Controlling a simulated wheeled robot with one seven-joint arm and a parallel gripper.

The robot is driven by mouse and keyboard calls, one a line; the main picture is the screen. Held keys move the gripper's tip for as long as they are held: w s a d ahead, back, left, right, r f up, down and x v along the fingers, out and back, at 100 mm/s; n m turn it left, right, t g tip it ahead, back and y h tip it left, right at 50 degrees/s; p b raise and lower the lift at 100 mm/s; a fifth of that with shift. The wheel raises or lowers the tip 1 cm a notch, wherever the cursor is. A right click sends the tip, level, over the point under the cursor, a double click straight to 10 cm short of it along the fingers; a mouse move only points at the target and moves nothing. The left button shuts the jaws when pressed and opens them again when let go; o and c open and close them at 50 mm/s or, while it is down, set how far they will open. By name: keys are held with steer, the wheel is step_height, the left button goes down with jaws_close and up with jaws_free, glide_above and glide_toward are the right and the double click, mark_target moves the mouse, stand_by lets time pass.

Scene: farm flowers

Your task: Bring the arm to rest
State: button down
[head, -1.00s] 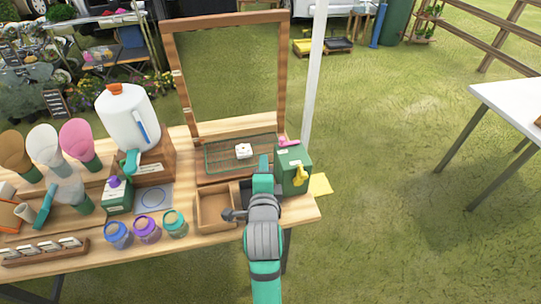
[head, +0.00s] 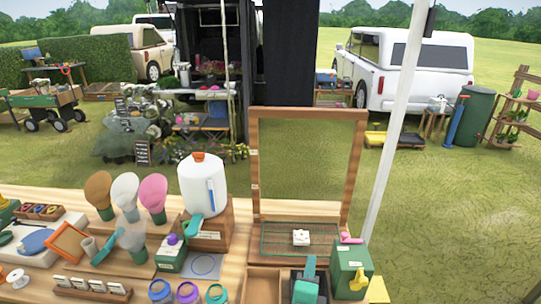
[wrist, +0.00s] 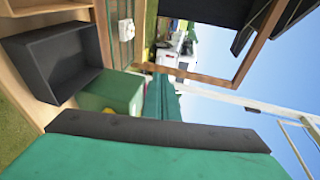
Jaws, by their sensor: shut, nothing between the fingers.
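My gripper (head: 309,266) shows at the bottom of the head view as a teal shape above the table's front part. It is shut and empty. It stands over or close to a dark open box (head: 322,286), with the green box (head: 350,268) just to its right. In the wrist view, my teal and black gripper (wrist: 158,126) fills the lower part, and the dark box (wrist: 58,62) and green box (wrist: 112,92) lie beyond it. The rest of my arm is below the head view's edge.
A tall wooden frame (head: 254,170) stands behind, with a small white block (head: 301,237) on a green rack at its foot. A white pole (head: 395,130) rises at the right.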

steer(key=s+a+f+n+y, duration=0.2)
steer(key=s+a+f+n, duration=0.3)
steer(key=s+f+n, duration=0.15)
steer(key=s+a+f+n+y, duration=0.1)
steer(key=s+a+f+n, duration=0.35)
steer(key=s+f, duration=0.35)
steer(key=s+a+n+y, duration=0.1)
steer(key=s+n, duration=0.4)
steer(key=s, duration=0.5)
steer(key=s+a+f+n+y, duration=0.1)
steer(key=s+a+n, duration=0.2)
steer(key=s, duration=0.8)
steer(key=n, duration=0.2)
steer(key=shift+a+f+n+t, duration=0.2)
steer(key=shift+a+n+t, duration=0.15)
steer(key=shift+n+t, duration=0.05)
steer(key=c, duration=2.5)
jaws_free()
